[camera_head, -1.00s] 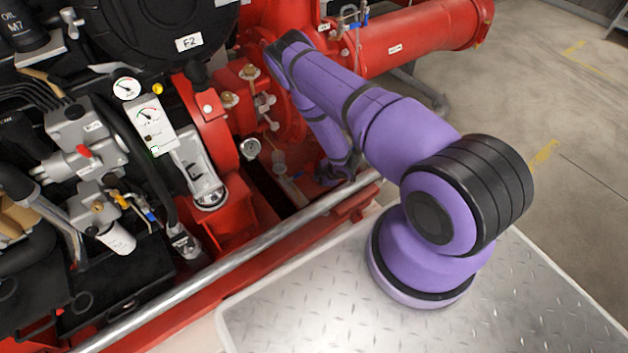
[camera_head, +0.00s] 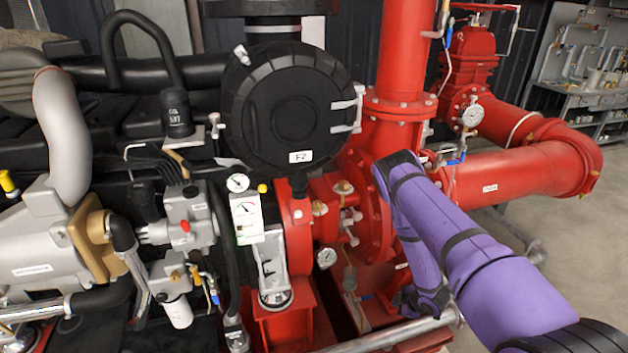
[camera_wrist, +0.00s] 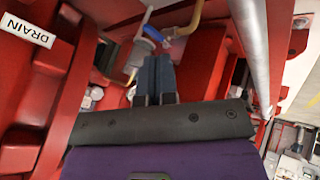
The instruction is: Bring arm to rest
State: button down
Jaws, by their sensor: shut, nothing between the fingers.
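My purple arm (camera_head: 470,250) shows in the head view at the lower right. It reaches up and left to a bend in front of the red pump casing, and its far part hangs down from there. My gripper (camera_wrist: 153,62) shows in the wrist view with its dark fingers together and nothing between them. It points in among red metal parts, near a small valve with a blue handle (camera_wrist: 184,28). I cannot tell whether it touches anything. In the head view the fingers cannot be made out.
The red pump casing (camera_head: 372,200) and a thick red pipe (camera_head: 500,178) stand close behind my arm. A silver rail (camera_head: 395,335) runs below it. The black engine with gauges fills the left. A "DRAIN" label (camera_wrist: 28,30) is on red metal. Open floor lies at the right.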

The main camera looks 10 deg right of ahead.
jog(key=w+r+m+h, duration=0.2)
jog(key=w+r, duration=0.4)
jog(key=r, duration=0.5)
jog(key=w+r+m+h, duration=0.15)
jog(key=w+r, duration=0.35)
jog(key=r, duration=0.7)
notch_tip(320, 180, up, 23)
jog(key=s+a+m, duration=0.2)
jog(key=a+m, duration=0.1)
jog(key=m, duration=0.1)
jog(key=s+a+r+m, duration=0.2)
jog(key=s+r, duration=0.5)
jog(key=r, duration=0.2)
jog(key=s+a+r+m, duration=0.2)
jog(key=s+r, duration=0.5)
jog(key=r, duration=0.2)
jog(key=s+a+r, duration=0.2)
jog(key=s, duration=0.5)
jog(key=s+a+r+m+g, duration=0.1)
jog(key=s+a+r, duration=0.1)
jog(key=s, duration=0.5)
jog(key=s+a+r+m, duration=0.1)
jog(key=s+a+r, duration=0.1)
jog(key=s, duration=0.6)
jog(key=shift+r+g+y, duration=0.3)
jog(key=shift+r+y, duration=0.05)
jog(key=shift+r, duration=0.05)
